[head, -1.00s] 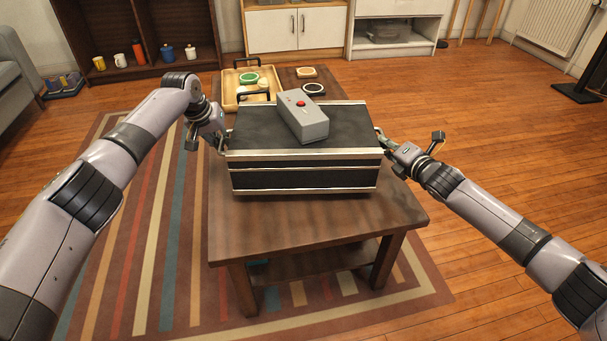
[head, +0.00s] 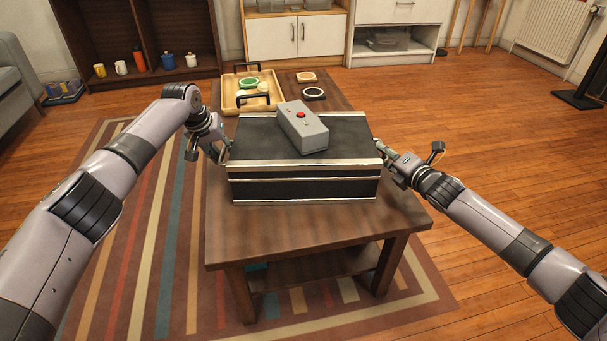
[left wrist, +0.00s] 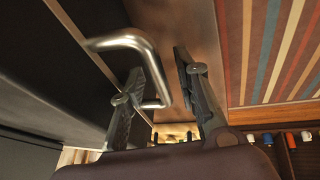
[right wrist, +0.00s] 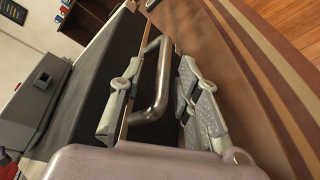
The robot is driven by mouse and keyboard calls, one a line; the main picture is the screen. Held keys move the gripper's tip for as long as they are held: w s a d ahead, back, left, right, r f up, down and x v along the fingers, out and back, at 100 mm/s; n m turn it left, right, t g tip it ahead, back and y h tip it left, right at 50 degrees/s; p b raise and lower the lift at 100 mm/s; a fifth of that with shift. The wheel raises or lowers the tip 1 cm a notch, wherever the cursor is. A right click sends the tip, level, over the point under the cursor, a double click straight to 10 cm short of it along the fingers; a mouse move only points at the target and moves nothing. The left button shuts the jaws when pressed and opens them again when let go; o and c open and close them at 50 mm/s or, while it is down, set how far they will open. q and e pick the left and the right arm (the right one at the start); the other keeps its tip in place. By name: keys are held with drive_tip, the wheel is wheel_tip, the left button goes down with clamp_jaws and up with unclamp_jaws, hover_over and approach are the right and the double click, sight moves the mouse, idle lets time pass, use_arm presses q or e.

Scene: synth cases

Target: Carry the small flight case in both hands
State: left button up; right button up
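The small flight case (head: 302,187), black with silver edges, appears to sit level on the brown table. A grey box with a red button (head: 303,130) lies on its lid. My left gripper (head: 223,151) is at the case's left end. In the left wrist view its open fingers (left wrist: 158,64) stand either side of the metal handle (left wrist: 128,40), with a gap. My right gripper (head: 385,156) is at the right end. In the right wrist view its fingers (right wrist: 157,68) are apart, with the other handle (right wrist: 161,85) between them, not visibly clamped.
The table (head: 320,232) has bare room in front of the case. Behind it are a wooden tray (head: 231,96) with dark handles and two small round-topped items (head: 314,92). A striped rug (head: 140,215) lies under the table. Cabinets (head: 285,36) stand at the back.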

use_arm(q)
drive_tip(key=shift+r, duration=0.1)
drive_tip(key=v, duration=1.2)
use_arm(e)
drive_tip(key=v, duration=1.2)
